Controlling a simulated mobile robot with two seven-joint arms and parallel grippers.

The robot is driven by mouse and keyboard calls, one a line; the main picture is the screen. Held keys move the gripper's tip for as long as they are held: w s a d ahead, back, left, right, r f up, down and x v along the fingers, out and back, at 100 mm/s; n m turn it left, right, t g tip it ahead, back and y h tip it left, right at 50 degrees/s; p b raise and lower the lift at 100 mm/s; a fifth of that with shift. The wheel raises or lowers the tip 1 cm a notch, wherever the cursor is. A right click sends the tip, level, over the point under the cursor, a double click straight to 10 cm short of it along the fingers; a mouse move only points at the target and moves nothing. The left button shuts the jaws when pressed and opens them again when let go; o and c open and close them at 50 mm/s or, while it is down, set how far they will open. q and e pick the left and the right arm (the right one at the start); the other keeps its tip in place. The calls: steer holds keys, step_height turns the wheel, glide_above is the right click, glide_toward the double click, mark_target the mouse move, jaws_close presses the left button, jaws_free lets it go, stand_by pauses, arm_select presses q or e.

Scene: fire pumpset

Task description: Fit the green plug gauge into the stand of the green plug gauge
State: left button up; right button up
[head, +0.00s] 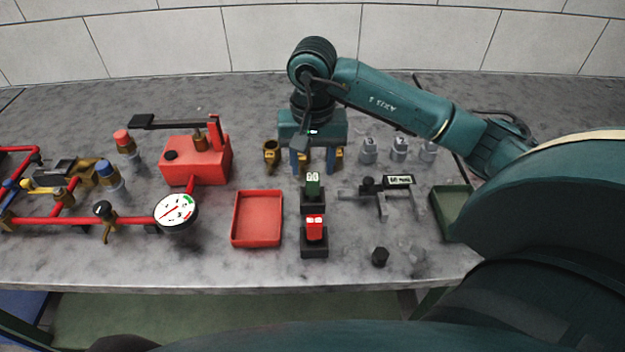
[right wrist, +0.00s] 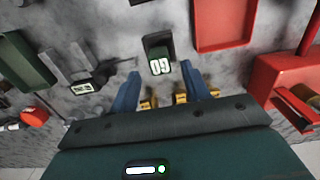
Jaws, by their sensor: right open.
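The green plug gauge (head: 313,182) stands upright at the black stand (head: 313,202) in the middle of the bench, its white label facing me. It looks set in the stand; how deep it sits cannot be told. My right gripper (head: 313,162) is open and empty, just behind the gauge. In the right wrist view, the open blue fingers (right wrist: 161,76) are to either side of the labelled gauge (right wrist: 160,65), apart from it, with the dark stand (right wrist: 153,41) beyond. My left gripper is not in view.
A red gauge (head: 315,226) in its black stand (head: 314,246) is just in front. A red tray (head: 257,218) lies left, a grey caliper-like tool (head: 384,196) right. A red pump (head: 196,160) is further left.

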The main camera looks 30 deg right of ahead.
step_height(320, 180, up, 6)
steer(key=shift+f, duration=0.1)
stand_by(0.6)
